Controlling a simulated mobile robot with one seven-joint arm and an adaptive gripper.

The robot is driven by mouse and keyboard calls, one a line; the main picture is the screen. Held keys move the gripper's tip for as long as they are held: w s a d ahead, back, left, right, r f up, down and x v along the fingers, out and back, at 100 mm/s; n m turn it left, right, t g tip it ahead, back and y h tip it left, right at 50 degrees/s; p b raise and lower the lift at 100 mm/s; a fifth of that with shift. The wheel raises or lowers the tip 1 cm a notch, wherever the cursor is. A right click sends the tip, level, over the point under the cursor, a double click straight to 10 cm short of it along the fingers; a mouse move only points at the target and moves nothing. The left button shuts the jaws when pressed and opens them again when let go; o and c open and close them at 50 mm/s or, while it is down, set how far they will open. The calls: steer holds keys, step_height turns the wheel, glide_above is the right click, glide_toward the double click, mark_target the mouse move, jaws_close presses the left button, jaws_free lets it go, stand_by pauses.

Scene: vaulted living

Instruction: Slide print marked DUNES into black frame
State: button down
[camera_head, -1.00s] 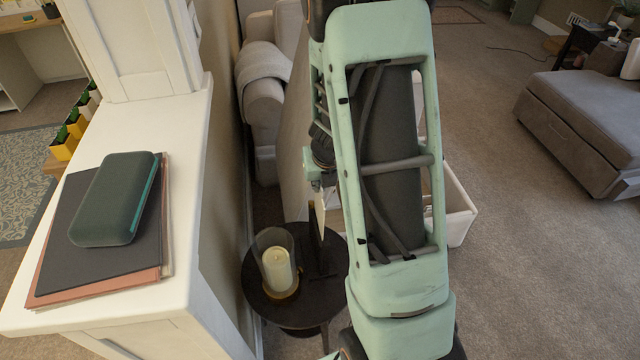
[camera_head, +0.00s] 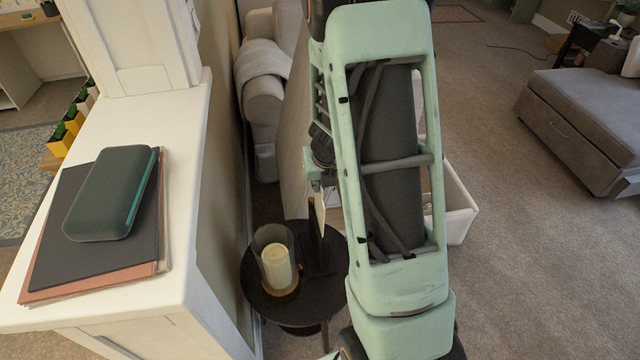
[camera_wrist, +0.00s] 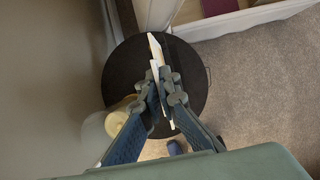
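In the wrist view my gripper (camera_wrist: 165,90) is shut on a thin pale sheet (camera_wrist: 155,50), seen nearly edge-on; no DUNES marking is readable. The sheet is above a round dark side table (camera_wrist: 122,72). In the head view the sheet (camera_head: 319,212) shows as a narrow pale strip beside my arm, over the same table (camera_head: 262,306). A dark upright piece (camera_head: 318,250), possibly the black frame, stands on the table just below the sheet. Its slot is not visible, and I cannot tell whether sheet and dark piece touch. My arm hides much of this area.
A candle in a glass holder (camera_head: 278,268) stands on the table, left of the dark piece. A white ledge (camera_head: 185,225) at left bears folders (camera_head: 60,250) and a green case (camera_head: 110,195). A white bin (camera_head: 460,215) stands behind my arm; carpet at right is open.

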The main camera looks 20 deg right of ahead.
steer(key=b, duration=0.5)
glide_above(320, 218)
steer(key=w, duration=0.2)
steer(key=shift+s+d+f, duration=0.15)
steer(key=shift+f, duration=1.15)
steer(key=shift+s+d+f, duration=0.1)
steer(key=shift+d+f, duration=0.05)
steer(key=shift+f, duration=1.25)
steer(key=shift+s+f+b, duration=0.15)
steer(key=shift+f+b, duration=3.7)
steer(key=shift+f, duration=0.3)
steer(key=c, duration=2.7)
jaws_free()
steer(key=o, duration=0.6)
steer(key=shift+r, duration=0.15)
